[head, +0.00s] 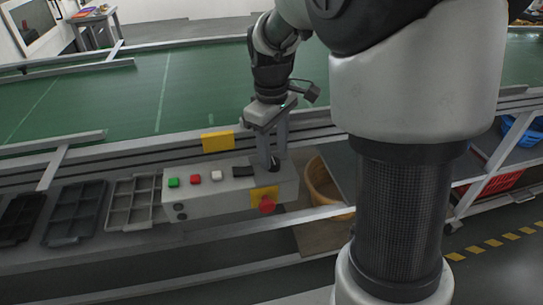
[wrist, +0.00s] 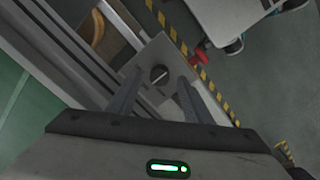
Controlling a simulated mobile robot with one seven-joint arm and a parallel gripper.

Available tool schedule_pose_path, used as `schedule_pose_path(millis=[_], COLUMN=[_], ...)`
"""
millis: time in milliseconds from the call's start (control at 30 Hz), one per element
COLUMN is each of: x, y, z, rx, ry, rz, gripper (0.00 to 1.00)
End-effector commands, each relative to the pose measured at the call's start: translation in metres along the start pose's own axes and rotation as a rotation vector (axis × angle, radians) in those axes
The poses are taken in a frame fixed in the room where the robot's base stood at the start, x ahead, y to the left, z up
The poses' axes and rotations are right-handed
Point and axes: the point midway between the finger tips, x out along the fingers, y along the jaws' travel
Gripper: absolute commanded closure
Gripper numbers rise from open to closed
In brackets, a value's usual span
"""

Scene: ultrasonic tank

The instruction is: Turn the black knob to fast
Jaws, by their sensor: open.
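The black knob (head: 275,162) is at the right end of the top of a grey control box (head: 215,197), partly hidden by my gripper in the head view. In the wrist view the round knob (wrist: 159,74) shows a pale pointer line running diagonally. Any speed markings around it are too small to read. My gripper (head: 268,148) points down over the knob. Its two fingers are apart, and in the wrist view my gripper (wrist: 158,84) has one finger on either side of the knob. I cannot tell whether the fingers touch it.
Green (head: 173,182), red (head: 195,179) and white (head: 216,175) buttons and a black rectangular switch (head: 243,171) line the box top. A red mushroom button (head: 267,205) sticks out in front. Divided trays (head: 137,203) lie left; a tan bin (head: 325,190) stands right. A green conveyor (head: 130,95) runs behind.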

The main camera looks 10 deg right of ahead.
Motion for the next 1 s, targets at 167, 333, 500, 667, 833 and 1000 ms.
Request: schedule_pose_path(millis=[167, 333, 500, 667, 833, 1000], x=[0.02, 0.024, 0.024, 0.024, 0.024, 0.023], y=[0.0, 0.0, 0.0, 0.0, 0.0, 0.0], z=[0.0, 0.0, 0.0, 0.0, 0.0, 0.0], rx=[0.0, 0.0, 0.0, 0.0, 0.001, 0.014], ry=[0.0, 0.001, 0.001, 0.001, 0.001, 0.0], rz=[-0.001, 0.0, 0.0, 0.0, 0.0, 0.0], gripper=[0.54, 0.54, 0.54, 0.76, 0.95, 0.95])
